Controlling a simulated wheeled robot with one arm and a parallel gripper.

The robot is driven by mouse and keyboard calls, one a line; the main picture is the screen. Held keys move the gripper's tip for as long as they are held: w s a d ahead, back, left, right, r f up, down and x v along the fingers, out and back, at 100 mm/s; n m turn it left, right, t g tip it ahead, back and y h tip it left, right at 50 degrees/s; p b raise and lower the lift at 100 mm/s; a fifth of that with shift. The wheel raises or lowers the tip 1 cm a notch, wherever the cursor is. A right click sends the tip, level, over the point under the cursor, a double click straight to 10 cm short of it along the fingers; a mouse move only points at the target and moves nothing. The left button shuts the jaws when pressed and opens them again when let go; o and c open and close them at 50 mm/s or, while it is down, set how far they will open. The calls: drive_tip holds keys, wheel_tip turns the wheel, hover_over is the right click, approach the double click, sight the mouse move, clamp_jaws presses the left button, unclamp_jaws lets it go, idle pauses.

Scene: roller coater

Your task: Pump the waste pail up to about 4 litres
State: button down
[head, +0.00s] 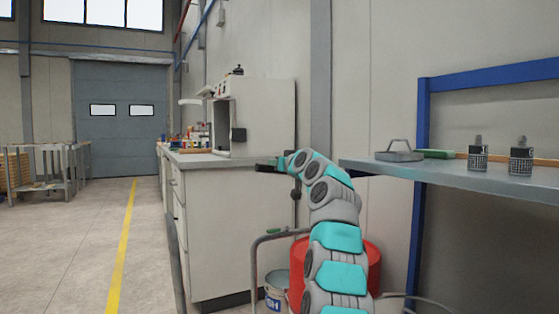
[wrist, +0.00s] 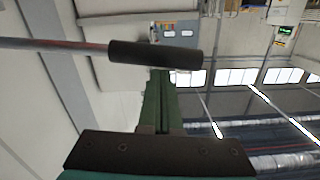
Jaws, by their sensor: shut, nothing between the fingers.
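The waste pail (head: 277,291) appears to be the grey-white one with a blue label, low beside the bench; its liquid level is not visible. A red drum (head: 366,262) stands right of it, partly hidden by my arm. A grey bent pipe (head: 256,262) with a small green part runs above the pail. My gripper (head: 262,165) is shut and empty, above the pail, at bench-top height. In the wrist view my green fingers (wrist: 160,75) are together, and a dark grip on a metal rod (wrist: 155,52) crosses at their tips. I cannot tell whether they touch.
A white bench (head: 232,215) with a cabinet (head: 262,115) stands left of my arm. A grey shelf (head: 460,183) with a blue frame is on the right, holding two small dark holders (head: 478,158) (head: 521,158). The floor (head: 75,255) at left is open, with a yellow line.

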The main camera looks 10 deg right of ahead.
wheel_tip(320, 180, down, 9)
drive_tip(key=n+b, duration=0.4)
drive_tip(key=b, duration=0.2)
drive_tip(key=shift+a+r, duration=0.15)
drive_tip(key=shift+a, duration=0.2)
drive_tip(key=shift+f+b, duration=0.3)
drive_tip(key=shift+f, duration=0.1)
drive_tip(key=shift+r, duration=0.1)
wheel_tip(320, 180, up, 5)
drive_tip(key=s+p, duration=0.1)
drive_tip(key=b+v, duration=0.2)
drive_tip(key=v, duration=0.8)
drive_tip(key=shift+s+a+r+n+b, duration=0.2)
drive_tip(key=shift+s+n+b, duration=0.05)
drive_tip(key=shift+n+b, duration=0.05)
idle(0.6)
